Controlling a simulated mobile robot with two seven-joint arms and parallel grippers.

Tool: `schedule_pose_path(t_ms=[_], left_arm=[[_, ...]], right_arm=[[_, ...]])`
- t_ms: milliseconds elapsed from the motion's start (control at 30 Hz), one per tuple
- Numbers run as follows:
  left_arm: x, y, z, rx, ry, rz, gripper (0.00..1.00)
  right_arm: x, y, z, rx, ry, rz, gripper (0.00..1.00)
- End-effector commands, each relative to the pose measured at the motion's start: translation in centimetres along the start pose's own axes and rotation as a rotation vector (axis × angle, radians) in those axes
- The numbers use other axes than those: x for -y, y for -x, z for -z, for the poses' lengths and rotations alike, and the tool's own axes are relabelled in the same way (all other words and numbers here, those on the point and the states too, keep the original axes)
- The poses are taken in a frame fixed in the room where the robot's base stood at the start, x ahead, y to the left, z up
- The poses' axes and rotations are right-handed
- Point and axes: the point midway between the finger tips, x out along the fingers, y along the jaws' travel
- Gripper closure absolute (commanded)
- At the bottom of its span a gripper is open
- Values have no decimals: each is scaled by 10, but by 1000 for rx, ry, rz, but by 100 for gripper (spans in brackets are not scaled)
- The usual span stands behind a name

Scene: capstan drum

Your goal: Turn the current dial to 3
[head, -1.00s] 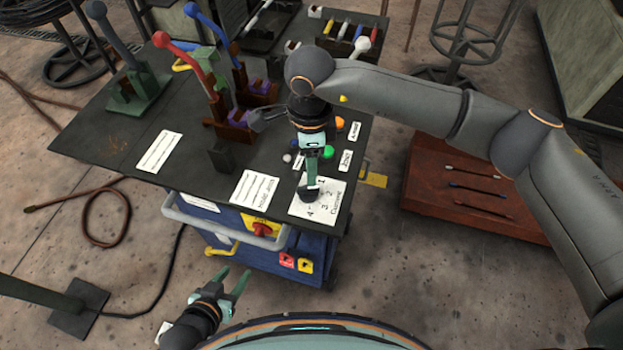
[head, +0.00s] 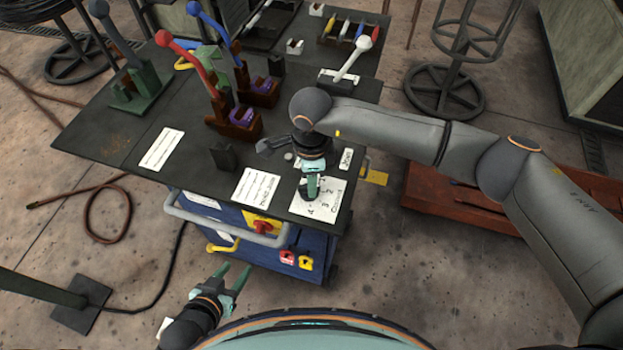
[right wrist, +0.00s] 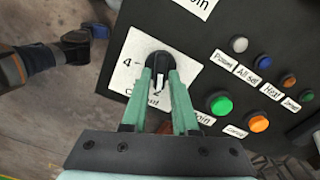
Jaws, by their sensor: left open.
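The current dial (right wrist: 158,62) is a dark round knob with a white mark, on a white plate (right wrist: 125,80) with printed numbers. The 4 is at the left of the knob and a 2 is below it in the right wrist view; the fingers partly cover the plate. The white mark points down between my fingers, roughly toward the 2. My right gripper (right wrist: 161,76) is shut on the knob, one green finger on each side. In the head view, my right gripper (head: 311,196) covers most of the dial. My left gripper (head: 238,277) is open and empty in front of the console.
Coloured buttons, including a green one (right wrist: 221,104) and an orange one (right wrist: 258,122), sit beside the plate. Levers with red (head: 164,39) and blue handles stand further back on the console. A grey handrail (head: 225,228) runs along the console's front.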

Motion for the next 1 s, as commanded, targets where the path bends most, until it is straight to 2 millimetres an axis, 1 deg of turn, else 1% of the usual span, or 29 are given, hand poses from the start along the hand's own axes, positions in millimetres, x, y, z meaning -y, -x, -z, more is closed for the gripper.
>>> schedule_pose_path(t_ms=[33,200,233,733,867,1000], left_arm=[[0,0,0,0,0,0,50],[0,0,0,0,0,0,50],[0,0,0,0,0,0,50],[0,-1,-1,1,0,0,50],[0,-3,-3,1,0,0,50],[0,-6,-7,1,0,0,50]], right_arm=[[0,0,0,0,0,0,79],[0,0,0,0,0,0,98],[0,0,0,0,0,0,100],[0,0,0,0,-13,1,100],[0,0,0,0,-50,1,100],[0,-1,0,0,-126,1,100]])
